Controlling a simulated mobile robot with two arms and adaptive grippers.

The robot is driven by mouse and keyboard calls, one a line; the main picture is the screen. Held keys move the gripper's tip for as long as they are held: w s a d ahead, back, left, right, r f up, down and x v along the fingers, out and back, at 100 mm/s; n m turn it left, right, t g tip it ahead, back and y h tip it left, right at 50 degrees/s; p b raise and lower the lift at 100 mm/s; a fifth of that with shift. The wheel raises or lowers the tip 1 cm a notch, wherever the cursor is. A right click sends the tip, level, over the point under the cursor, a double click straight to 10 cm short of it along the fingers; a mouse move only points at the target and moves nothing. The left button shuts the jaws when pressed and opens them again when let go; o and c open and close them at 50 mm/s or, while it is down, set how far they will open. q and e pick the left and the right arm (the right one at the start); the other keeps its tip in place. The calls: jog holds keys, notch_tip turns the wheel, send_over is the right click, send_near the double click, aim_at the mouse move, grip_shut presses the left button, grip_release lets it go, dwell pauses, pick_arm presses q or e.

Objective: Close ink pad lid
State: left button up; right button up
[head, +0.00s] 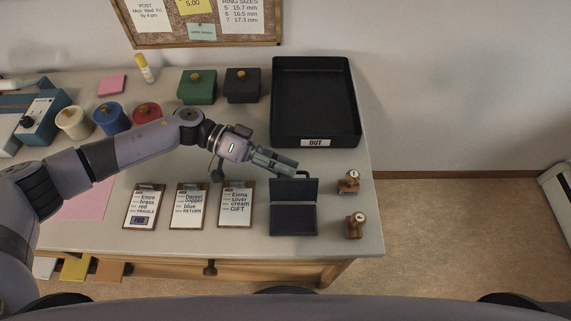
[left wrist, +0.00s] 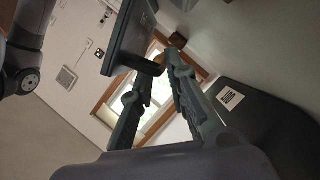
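The black ink pad (head: 293,221) lies open at the right front of the desk. Its lid (head: 300,189) stands up at the pad's back edge, and a dark panel that looks like the lid shows in the left wrist view (left wrist: 128,38). My left gripper (head: 294,168) is just behind the raised lid, its fingers pointing right. I cannot tell whether a finger touches the lid. My right gripper is not in view.
Two wooden stamps (head: 349,182) (head: 355,225) stand right of the pad. Cards on clipboards (head: 236,205) lie left of it. A black OUT tray (head: 315,103) is behind the gripper. Green (head: 197,87) and dark (head: 242,86) boxes stand left of the tray.

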pick_arm(q)
jog(key=shift+s+d, duration=0.15)
jog(key=shift+d, duration=0.1)
jog(key=shift+f, duration=0.1)
jog(key=shift+c, duration=0.5)
grip_shut()
